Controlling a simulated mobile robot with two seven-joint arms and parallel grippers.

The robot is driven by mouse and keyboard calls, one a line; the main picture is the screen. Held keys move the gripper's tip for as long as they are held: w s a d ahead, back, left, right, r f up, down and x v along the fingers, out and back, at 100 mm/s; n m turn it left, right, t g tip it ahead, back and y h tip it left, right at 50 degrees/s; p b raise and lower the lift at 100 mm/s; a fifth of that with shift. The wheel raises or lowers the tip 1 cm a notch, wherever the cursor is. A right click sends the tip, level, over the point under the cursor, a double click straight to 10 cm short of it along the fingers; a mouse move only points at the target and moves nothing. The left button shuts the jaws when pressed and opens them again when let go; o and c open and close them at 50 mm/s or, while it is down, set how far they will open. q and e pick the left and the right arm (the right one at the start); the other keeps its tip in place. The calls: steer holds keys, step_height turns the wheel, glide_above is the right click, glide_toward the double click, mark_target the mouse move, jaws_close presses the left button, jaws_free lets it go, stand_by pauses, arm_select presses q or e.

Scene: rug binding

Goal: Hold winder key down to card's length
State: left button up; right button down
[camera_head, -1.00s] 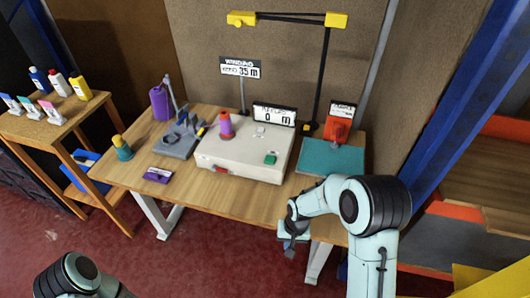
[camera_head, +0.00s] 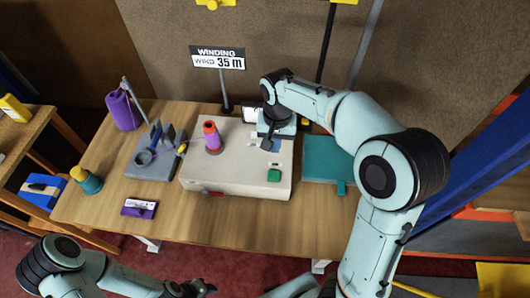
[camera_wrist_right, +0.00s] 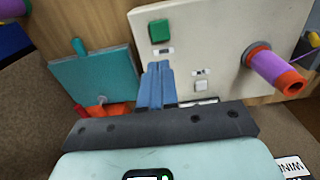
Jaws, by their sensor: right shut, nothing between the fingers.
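The cream winder box (camera_head: 235,182) sits on the table with a purple-and-orange thread cone (camera_head: 212,138) on top. Its green key (camera_head: 274,175) is near the front right corner and also shows in the right wrist view (camera_wrist_right: 160,31). A white key (camera_wrist_right: 201,85) lies on the same face. My right gripper (camera_head: 271,146) is shut and empty above the winder's back right part, its fingertips (camera_wrist_right: 157,66) over the panel between the two keys. The sign card (camera_head: 218,58) reads "WINDING 35 m". The counter display (camera_head: 249,113) is mostly hidden by my arm. My left gripper (camera_head: 198,288) is low at the bottom edge, jaws unclear.
A grey stand (camera_head: 155,158), a purple cone (camera_head: 122,110), a yellow-topped teal spool (camera_head: 86,180) and a purple label block (camera_head: 139,208) are to the left.

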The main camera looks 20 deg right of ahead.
mark_target(274, 174)
steer(key=shift+r, duration=0.1)
arm_select(q)
steer(key=shift+s, duration=0.1)
arm_select(e)
steer(key=shift+s, duration=0.15)
arm_select(q)
steer(key=shift+s+f+b, duration=0.55)
steer(key=shift+f+b, duration=0.05)
steer(key=shift+f, duration=0.15)
arm_select(e)
step_height(274, 174, down, 14)
steer(key=shift+f, duration=0.1)
